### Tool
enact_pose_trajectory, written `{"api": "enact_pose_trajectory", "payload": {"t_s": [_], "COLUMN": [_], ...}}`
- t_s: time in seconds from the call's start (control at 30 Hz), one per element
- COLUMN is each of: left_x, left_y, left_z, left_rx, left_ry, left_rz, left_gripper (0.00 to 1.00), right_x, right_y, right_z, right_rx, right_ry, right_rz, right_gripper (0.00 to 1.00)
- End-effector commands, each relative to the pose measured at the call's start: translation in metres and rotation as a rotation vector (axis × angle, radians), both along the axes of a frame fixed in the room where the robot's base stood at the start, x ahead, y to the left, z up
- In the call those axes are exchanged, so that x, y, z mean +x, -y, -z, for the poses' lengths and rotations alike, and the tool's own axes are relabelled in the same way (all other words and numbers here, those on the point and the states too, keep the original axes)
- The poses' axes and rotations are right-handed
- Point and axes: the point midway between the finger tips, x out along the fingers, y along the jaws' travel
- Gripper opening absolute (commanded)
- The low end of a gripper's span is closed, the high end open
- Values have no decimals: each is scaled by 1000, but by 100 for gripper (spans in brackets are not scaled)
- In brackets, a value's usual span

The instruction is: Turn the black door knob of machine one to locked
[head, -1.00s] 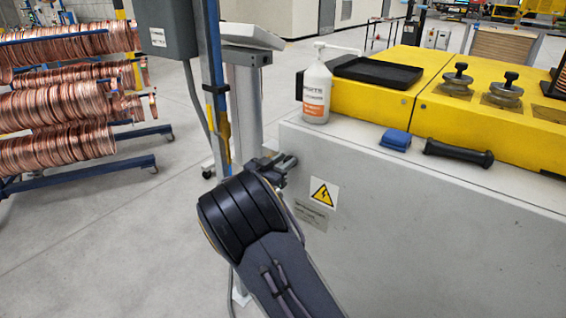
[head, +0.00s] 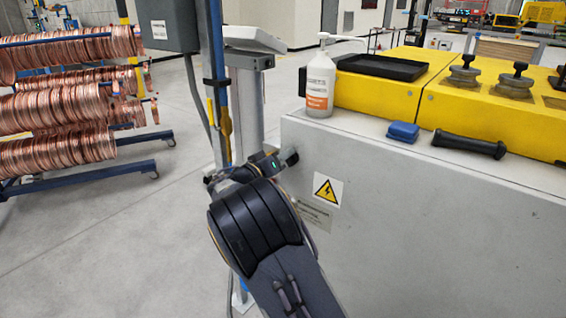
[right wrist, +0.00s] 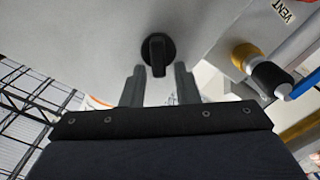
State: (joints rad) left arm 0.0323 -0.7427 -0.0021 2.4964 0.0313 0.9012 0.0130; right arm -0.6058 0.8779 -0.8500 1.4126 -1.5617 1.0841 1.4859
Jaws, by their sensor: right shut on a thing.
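The black door knob (right wrist: 158,54) is a round base with a raised bar on the pale grey cabinet wall. In the right wrist view the bar points down the picture, in line with my fingers. In the head view the knob (head: 291,157) shows small near the cabinet's upper left corner. My right gripper (right wrist: 159,72) is shut on the knob, with one finger on each side of its bar. In the head view my right gripper (head: 275,166) is mostly hidden by my wrist. My left gripper is in neither view. The knob's markings cannot be read.
The cabinet (head: 420,215) carries a white bottle (head: 320,82), a blue block (head: 403,132), a black roller-like handle (head: 469,144) and yellow housings (head: 385,98). A warning label (head: 328,189) is below the knob. A blue post (head: 216,80) stands close left of my wrist.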

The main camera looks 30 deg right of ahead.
Motion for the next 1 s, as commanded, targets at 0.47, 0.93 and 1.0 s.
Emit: {"api": "enact_pose_trajectory", "payload": {"t_s": [0.47, 0.93, 1.0], "left_x": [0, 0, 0], "left_y": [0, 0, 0], "left_z": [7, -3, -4], "left_rx": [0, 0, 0], "left_ry": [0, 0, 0], "left_rz": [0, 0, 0], "left_gripper": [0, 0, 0], "right_x": [4, 5, 5], "right_y": [-1, -1, -1], "right_z": [9, 14, 15], "right_rx": [-170, -306, -318], "right_ry": [-423, -753, -784], "right_rz": [4, 5, 6], "right_gripper": [5, 5, 5]}}
